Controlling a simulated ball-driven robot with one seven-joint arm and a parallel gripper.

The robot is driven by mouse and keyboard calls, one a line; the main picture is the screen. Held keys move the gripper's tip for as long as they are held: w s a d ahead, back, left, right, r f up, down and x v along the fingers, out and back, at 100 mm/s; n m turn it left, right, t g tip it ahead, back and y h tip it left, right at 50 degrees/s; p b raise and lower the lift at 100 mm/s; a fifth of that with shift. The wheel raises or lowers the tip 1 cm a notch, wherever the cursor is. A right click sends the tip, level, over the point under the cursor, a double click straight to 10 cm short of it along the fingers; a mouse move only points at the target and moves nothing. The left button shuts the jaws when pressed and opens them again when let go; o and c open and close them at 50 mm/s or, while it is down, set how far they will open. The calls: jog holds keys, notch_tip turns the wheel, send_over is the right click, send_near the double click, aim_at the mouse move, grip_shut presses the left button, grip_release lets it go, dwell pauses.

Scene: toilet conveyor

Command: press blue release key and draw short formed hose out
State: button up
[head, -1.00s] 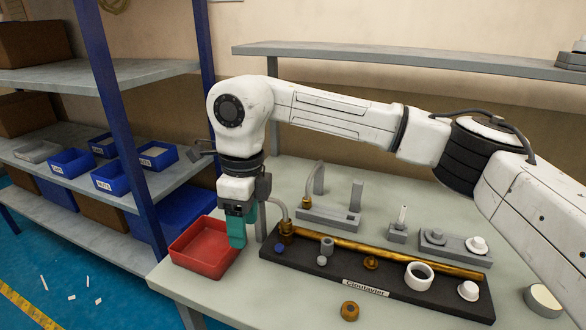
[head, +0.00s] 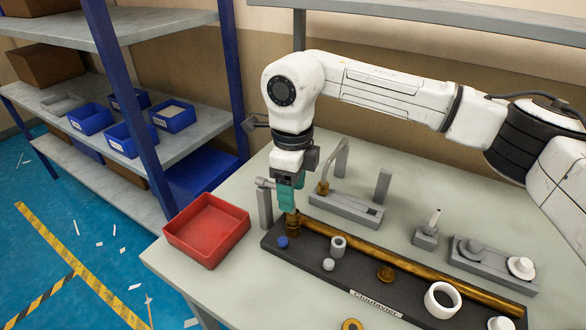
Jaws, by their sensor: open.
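My gripper (head: 291,200), with teal fingers, is open and points down just above the brass fitting at the left end of the black board (head: 350,273). A short grey hose (head: 264,183) shows its end left of the fingers; the rest is hidden behind them. I cannot tell whether the fingers touch it. The blue release key (head: 283,242) is a small round button on the board, just below and left of the brass fitting (head: 292,226). The gripper is above the key and apart from it.
A grey post (head: 265,208) stands close left of the gripper. A red tray (head: 207,230) lies at the table's left edge. Behind is a grey fixture (head: 345,211) with another bent hose (head: 341,158). A brass pipe (head: 430,268) and several small parts are on the board.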

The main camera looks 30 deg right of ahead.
jog(key=shift+s+a+f, duration=0.1)
jog(key=shift+f, duration=2.8)
grip_shut()
jog(key=c, duration=0.7)
grip_release()
grip_shut()
jog(key=shift+r+p, duration=0.6)
jog(key=shift+r, duration=0.25)
jog(key=shift+a+r+p, duration=0.1)
jog(key=shift+r+p, duration=0.85)
jog(key=shift+r, duration=0.75)
